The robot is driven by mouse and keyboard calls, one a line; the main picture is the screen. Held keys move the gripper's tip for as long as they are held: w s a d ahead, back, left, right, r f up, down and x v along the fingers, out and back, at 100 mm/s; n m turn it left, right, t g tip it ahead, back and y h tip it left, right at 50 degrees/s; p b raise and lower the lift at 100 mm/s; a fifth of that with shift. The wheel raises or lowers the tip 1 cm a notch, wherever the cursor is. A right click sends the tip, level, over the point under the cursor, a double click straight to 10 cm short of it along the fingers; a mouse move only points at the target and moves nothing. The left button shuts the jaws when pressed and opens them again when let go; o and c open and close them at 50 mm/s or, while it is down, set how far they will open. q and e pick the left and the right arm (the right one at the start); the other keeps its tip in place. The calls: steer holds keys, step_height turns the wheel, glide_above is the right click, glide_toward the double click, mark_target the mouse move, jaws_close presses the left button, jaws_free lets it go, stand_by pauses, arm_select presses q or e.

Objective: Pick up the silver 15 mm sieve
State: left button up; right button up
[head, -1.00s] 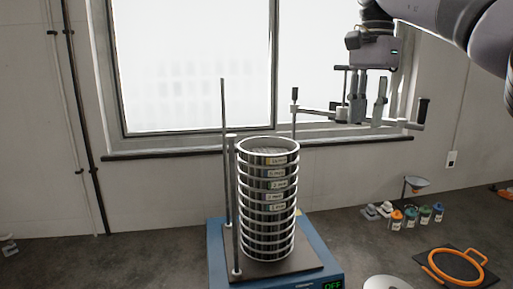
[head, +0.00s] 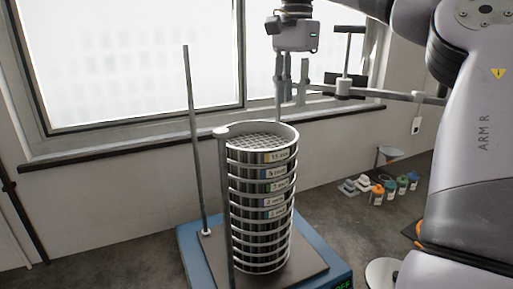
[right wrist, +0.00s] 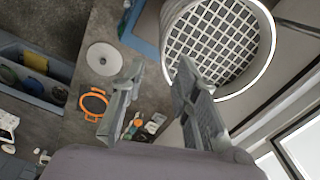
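The silver sieve whose label seems to read 15 mm (head: 248,153) is the top one of a stack of several silver sieves (head: 262,215). The stack stands upright on the blue sieve shaker (head: 190,250). My right gripper (head: 291,97) is open and empty, fingers pointing down, just behind and right of the stack's top rim. In the right wrist view, the top sieve's mesh (right wrist: 218,42) and bright rim lie at upper right, beside one finger of the gripper (right wrist: 160,68). I cannot tell whether they touch. My left gripper is out of view.
An upright rod (head: 194,130) stands left of the stack, another (head: 227,255) close in front. Small bottles (head: 390,187), a white disc (right wrist: 103,58) and an orange ring (right wrist: 93,104) lie on the bench.

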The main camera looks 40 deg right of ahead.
mark_target(286, 145)
steer(key=f, duration=0.7)
steer(key=shift+w, duration=0.4)
steer(key=shift+f+p, duration=0.45)
steer(key=shift+f, duration=0.1)
step_height(286, 145, down, 4)
steer(key=shift+r+p, duration=0.2)
steer(key=shift+p, duration=0.4)
steer(key=shift+f, duration=0.45)
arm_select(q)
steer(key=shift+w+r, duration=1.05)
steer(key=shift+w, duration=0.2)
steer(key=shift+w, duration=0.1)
arm_select(e)
steer(key=shift+c, duration=0.2)
